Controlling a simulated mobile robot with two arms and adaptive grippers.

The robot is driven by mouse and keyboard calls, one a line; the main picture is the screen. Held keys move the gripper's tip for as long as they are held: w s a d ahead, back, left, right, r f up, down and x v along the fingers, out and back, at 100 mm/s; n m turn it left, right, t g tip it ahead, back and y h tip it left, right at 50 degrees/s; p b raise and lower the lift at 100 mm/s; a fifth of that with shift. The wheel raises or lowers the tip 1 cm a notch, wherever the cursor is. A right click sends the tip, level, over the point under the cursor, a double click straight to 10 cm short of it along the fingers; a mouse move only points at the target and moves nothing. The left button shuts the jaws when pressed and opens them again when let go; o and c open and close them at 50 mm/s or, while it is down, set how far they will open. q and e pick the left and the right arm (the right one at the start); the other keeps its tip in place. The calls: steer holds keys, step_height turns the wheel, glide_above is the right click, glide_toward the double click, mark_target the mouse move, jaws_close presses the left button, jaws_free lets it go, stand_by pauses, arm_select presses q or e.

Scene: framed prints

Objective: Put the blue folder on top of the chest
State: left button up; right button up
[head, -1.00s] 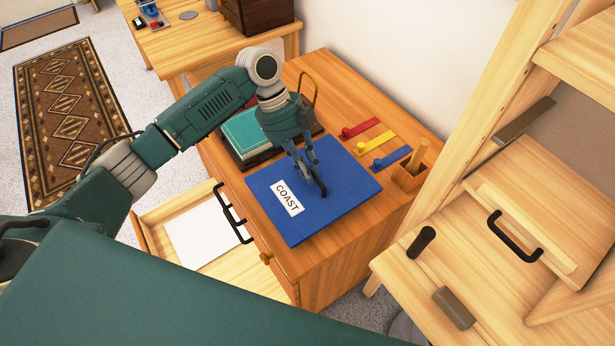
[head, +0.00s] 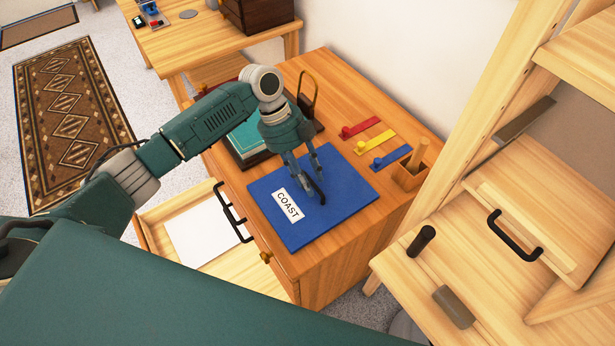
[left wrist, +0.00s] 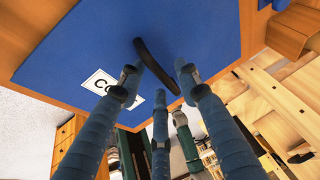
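The blue folder (head: 345,180), with a white COAST label and a black handle (head: 318,190), lies flat on top of the wooden chest (head: 345,77). The folder also fills much of the left wrist view (left wrist: 70,50). My left gripper (head: 308,178) is just above the folder at its handle. Its fingers are spread apart, and in the left wrist view the handle (left wrist: 155,68) shows between and beyond the fingertips. Whether a finger touches the handle is hard to tell. My right gripper is not in view.
An open drawer (head: 165,207) holds white paper. A wooden shelf unit (head: 400,262) stands at right.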

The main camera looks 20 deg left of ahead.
arm_select(q)
steer(key=shift+r, duration=0.3)
steer(key=b+v, duration=0.1)
steer(key=v, duration=1)
steer(key=shift+a+r, duration=0.15)
steer(key=shift+r, duration=0.25)
